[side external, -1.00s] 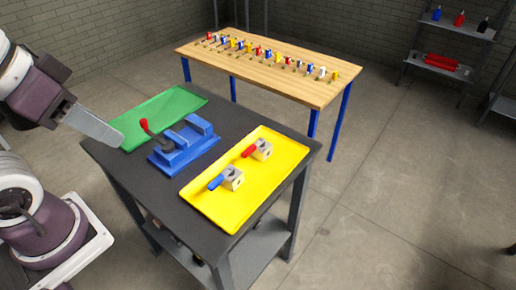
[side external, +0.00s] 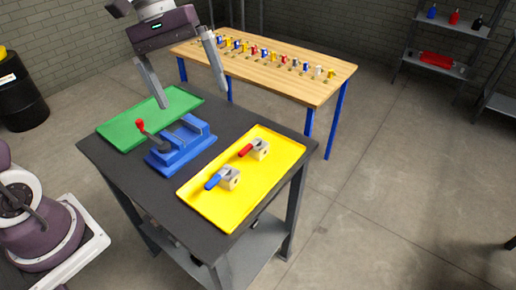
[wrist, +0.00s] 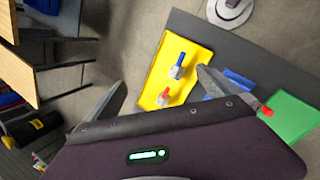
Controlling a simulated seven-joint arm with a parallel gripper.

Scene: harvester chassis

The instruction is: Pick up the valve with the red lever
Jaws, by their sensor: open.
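The valve with the red lever (side external: 259,149) lies on the yellow tray (side external: 226,216), toward its far end. A valve with a blue lever (side external: 229,178) lies nearer on the same tray. In the wrist view the red-lever valve (wrist: 163,98) is between my two fingers in the picture, and the blue-lever valve (wrist: 178,68) is beyond it. My gripper (side external: 193,98) is open and empty, fingers pointing down, above the green tray and the blue vise, left of the yellow tray and well above the table.
A blue vise (side external: 180,150) with a red-knobbed handle (side external: 140,124) stands mid-table, beside the yellow tray. An empty green tray (side external: 123,132) lies at the left. Behind is a wooden bench (side external: 313,92) with several coloured parts. Shelves stand at the far right.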

